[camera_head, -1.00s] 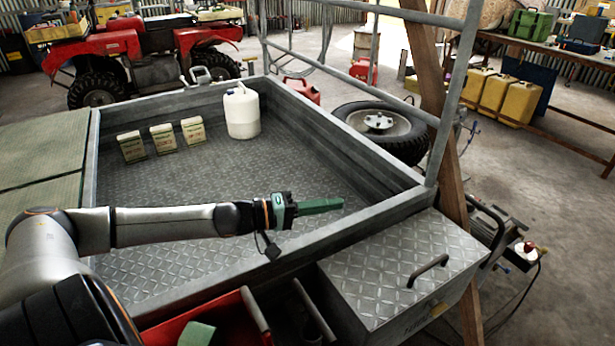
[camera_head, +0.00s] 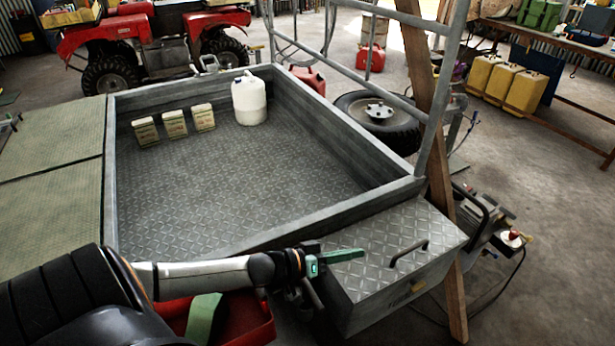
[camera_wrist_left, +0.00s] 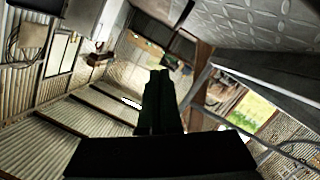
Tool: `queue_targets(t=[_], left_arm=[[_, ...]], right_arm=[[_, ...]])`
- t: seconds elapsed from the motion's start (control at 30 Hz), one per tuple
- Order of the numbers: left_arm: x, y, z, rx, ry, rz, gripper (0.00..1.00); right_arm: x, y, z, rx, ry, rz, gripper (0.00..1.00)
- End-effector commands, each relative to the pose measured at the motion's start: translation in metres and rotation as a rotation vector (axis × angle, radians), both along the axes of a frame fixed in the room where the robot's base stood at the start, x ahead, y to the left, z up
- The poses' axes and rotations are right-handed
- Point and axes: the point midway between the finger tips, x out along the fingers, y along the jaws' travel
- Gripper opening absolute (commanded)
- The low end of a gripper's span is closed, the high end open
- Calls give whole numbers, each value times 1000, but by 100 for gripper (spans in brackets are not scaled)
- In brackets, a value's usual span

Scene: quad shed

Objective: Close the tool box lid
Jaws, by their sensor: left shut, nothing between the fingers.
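The tool box is a grey metal box (camera_head: 395,302) at the front end of the trailer. Its diamond-plate lid (camera_head: 385,272) has a dark bar handle (camera_head: 408,253). The lid looks flat and down over the box; I cannot tell whether a small gap is left at its edge. My left gripper (camera_head: 345,256), with green fingers, is shut and empty. It reaches over the lid's left part, left of the handle; touching or just above, I cannot tell. In the left wrist view the shut fingers (camera_wrist_left: 158,95) show dark. My right gripper is out of view.
The trailer bed (camera_head: 240,180) holds a white jug (camera_head: 249,102) and several small boxes (camera_head: 174,125) behind a raised rim. A wooden post (camera_head: 440,170) and metal frame stand right of the tool box. A red tray (camera_head: 250,320) is near my arm.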

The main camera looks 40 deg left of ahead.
Motion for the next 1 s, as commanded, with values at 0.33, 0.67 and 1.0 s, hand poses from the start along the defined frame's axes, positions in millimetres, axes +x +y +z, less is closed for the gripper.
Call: queue_targets(t=[0.33,0.67,1.0], left_arm=[[-1,-2,-14,75,-26,1,0],[-1,-2,-14,79,-28,1,0],[0,-3,-1,78,-28,1,0]], right_arm=[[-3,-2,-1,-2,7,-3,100],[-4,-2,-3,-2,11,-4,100],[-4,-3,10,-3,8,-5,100]])
